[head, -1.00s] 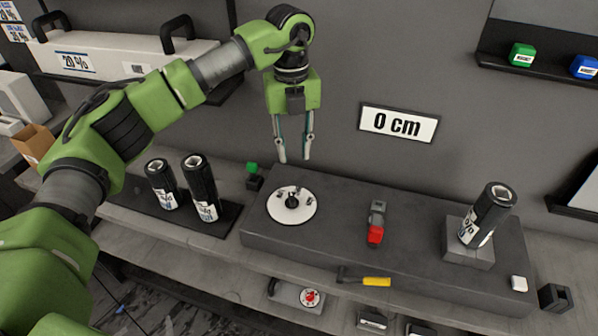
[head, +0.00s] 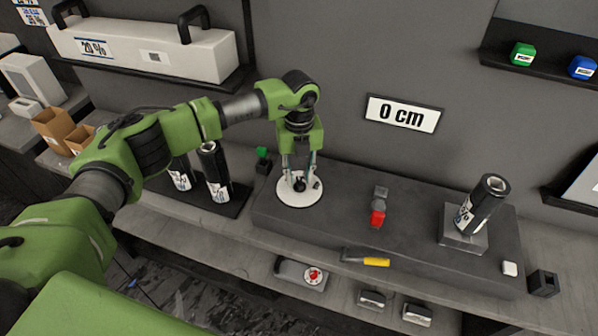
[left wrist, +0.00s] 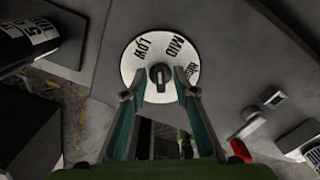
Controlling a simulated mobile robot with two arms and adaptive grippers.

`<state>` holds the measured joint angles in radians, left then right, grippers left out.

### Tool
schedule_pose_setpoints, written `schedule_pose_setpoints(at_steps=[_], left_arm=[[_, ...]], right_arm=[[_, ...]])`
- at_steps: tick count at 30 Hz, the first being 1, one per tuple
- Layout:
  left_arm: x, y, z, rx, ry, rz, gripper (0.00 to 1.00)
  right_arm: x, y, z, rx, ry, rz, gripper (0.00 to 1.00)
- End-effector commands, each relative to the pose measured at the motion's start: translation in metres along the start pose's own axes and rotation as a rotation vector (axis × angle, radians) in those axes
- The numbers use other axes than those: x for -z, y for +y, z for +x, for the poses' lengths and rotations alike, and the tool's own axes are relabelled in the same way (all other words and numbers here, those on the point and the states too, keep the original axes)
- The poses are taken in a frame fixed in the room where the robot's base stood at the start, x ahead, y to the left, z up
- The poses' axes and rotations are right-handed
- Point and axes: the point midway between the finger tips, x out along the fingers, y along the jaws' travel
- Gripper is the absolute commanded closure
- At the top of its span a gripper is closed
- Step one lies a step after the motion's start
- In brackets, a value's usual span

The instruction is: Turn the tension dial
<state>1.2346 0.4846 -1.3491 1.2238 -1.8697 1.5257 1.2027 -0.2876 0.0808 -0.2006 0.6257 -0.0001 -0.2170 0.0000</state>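The tension dial is a white disc (head: 287,196) with a black knob (head: 299,185) at its centre, set on the grey bench block. In the left wrist view the disc (left wrist: 132,68) carries the words LOW, MID and a partly hidden HIGH, and the knob (left wrist: 159,77) stands in the middle. My left gripper (head: 299,178) points down over the dial. In the left wrist view its fingers (left wrist: 158,92) are apart, one on each side of the knob, with gaps between. I cannot tell whether they touch the disc. My right gripper is not in view.
A red-tipped grey device (head: 378,212), a yellow-handled tool (head: 376,262) and a tilted film roll on a stand (head: 480,207) lie to the right. More rolls (head: 214,172) stand left. A sign reading 0 cm (head: 403,115) hangs behind.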

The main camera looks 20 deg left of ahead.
Motion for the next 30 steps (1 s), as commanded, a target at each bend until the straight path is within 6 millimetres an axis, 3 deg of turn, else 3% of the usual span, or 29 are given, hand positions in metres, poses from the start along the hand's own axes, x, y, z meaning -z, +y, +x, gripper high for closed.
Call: schedule_pose_setpoints(at_steps=[7, 10, 11, 20, 30], left_arm=[[0.000, 0.000, 0.001, 0.000, 0.000, 0.001, 0.74], [0.000, 0.000, 0.001, 0.000, 0.000, 0.001, 0.97], [0.000, 0.000, 0.001, 0.000, 0.000, 0.001, 1.00], [0.000, 0.000, 0.002, 0.000, 0.000, 0.014, 1.00], [-0.001, -0.001, 0.004, 0.001, -0.002, 0.179, 1.00]], right_arm=[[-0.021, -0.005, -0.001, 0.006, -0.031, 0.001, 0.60], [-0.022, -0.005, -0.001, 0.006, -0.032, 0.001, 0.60], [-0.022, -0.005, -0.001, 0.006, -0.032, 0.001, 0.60], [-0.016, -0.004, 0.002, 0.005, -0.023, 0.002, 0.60], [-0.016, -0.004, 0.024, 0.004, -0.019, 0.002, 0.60]])
